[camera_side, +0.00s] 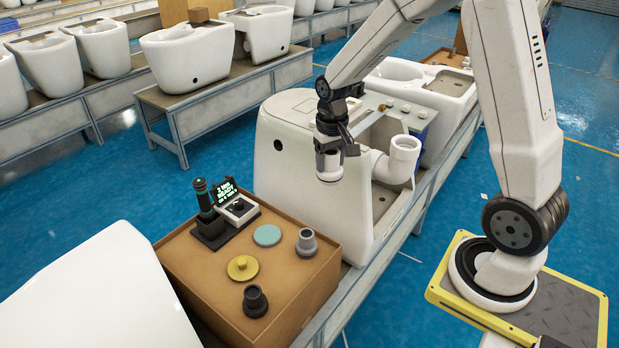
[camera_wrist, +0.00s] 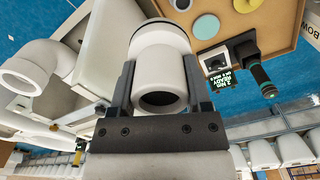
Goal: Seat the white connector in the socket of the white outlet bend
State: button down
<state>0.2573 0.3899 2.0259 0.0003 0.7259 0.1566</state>
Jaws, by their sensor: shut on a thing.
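My gripper (camera_side: 331,150) is shut on the white connector (camera_side: 328,167), a short white pipe piece hanging below the jaws. In the wrist view the connector (camera_wrist: 160,65) sits between the two dark fingers of my gripper (camera_wrist: 158,85), its dark open end facing the camera. The white outlet bend (camera_side: 402,155) comes out of the toilet (camera_side: 300,150), its socket opening upward, to the right of the connector and apart from it. The bend (camera_wrist: 38,68) also shows at the left in the wrist view. The connector is in front of the toilet's side, above the floor of the line.
A brown box top (camera_side: 215,270) holds a grey fitting (camera_side: 307,242), a black fitting (camera_side: 255,300), a yellow disc (camera_side: 242,268), a teal disc (camera_side: 267,235) and a dark device with a small screen (camera_side: 222,212). More toilets stand on benches behind. Free air lies between connector and bend.

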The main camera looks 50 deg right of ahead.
jog(key=s+d+r+m, duration=0.3)
jog(key=s+d+m, duration=0.3)
jog(key=d, duration=0.5)
jog(key=s+d+r+m, duration=0.3)
jog(key=s+d+m, duration=0.4)
jog(key=d, duration=0.5)
jog(key=s, duration=0.2)
jog(key=shift+s+r, duration=0.25)
jog(key=shift+s, duration=0.15)
jog(key=shift+d, duration=0.1)
jog(key=shift+w+d+f, duration=4.65)
jog(key=shift+w+f, duration=0.05)
jog(key=shift+w, duration=0.15)
jog(key=shift+f, duration=0.1)
jog(key=shift+w+d+f, duration=0.15)
jog(key=shift+f, duration=1.6)
